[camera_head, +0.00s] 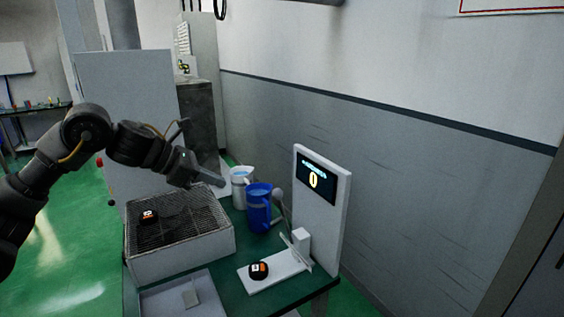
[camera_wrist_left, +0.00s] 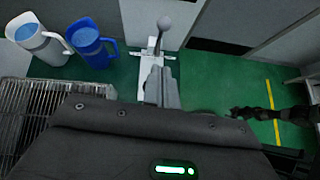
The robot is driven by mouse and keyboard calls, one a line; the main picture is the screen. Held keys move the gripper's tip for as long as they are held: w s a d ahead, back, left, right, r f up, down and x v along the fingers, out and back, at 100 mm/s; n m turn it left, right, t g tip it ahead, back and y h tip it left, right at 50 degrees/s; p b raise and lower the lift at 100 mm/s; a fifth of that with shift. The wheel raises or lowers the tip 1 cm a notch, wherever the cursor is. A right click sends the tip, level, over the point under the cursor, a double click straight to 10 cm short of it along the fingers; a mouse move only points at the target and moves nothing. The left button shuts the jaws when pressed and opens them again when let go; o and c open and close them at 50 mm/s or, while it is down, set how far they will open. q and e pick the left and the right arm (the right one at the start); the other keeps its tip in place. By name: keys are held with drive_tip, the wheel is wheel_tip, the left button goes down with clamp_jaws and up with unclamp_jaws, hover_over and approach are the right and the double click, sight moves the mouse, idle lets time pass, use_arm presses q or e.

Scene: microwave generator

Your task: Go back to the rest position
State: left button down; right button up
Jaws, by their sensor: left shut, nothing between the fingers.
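My left gripper (camera_head: 212,180) is shut and empty. In the head view it hangs above the back right part of a wire-mesh grill box, short of the mugs. In the left wrist view its grey fingers (camera_wrist_left: 165,88) are together, in front of a white stand with a grey ball-topped lever. My right gripper does not show in the head view.
A white mug (camera_head: 241,188) and a blue mug (camera_head: 259,208) stand behind the grill box (camera_head: 180,258). An orange-black puck (camera_head: 149,217) is on the mesh, another (camera_head: 259,271) on a white plate (camera_head: 283,272). A display panel (camera_head: 328,225) stands at the right.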

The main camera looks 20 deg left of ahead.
use_arm(q)
drive_tip(key=w+d+f+n+t+h, duration=0.1)
drive_tip(key=d+f+n+t+h, duration=0.1)
drive_tip(key=d+f+n, duration=0.95)
drive_tip(key=s+d+f+n+t+y, duration=0.1)
drive_tip(key=s+d+f+n+t, duration=0.15)
drive_tip(key=f+n, duration=0.2)
drive_tip(key=s+d+f+n+t+y, duration=0.1)
drive_tip(key=s+d+f+n, duration=0.15)
drive_tip(key=f, duration=0.35)
drive_tip(key=s+a+f+n+g+y, duration=0.3)
drive_tip(key=s+f+n, duration=0.3)
drive_tip(key=s+n, duration=0.35)
drive_tip(key=s+a+f+n+g+y, duration=0.2)
drive_tip(key=s+a+f+n+g, duration=0.15)
drive_tip(key=s+f+n, duration=0.6)
drive_tip(key=s+a+f+n+g+y, duration=0.2)
drive_tip(key=s+a+f+n+y, duration=0.15)
drive_tip(key=s+n, duration=0.6)
drive_tip(key=s+f+m+g, duration=0.1)
drive_tip(key=s+f+m, duration=0.1)
drive_tip(key=f, duration=1.2)
drive_tip(key=s+f+m+g, duration=0.1)
drive_tip(key=s+f, duration=0.1)
drive_tip(key=f, duration=1.2)
drive_tip(key=s+a+f, duration=0.2)
drive_tip(key=s+f, duration=1.2)
drive_tip(key=s, duration=0.1)
drive_tip(key=shift+a+g, duration=0.3)
drive_tip(key=shift+g, duration=0.1)
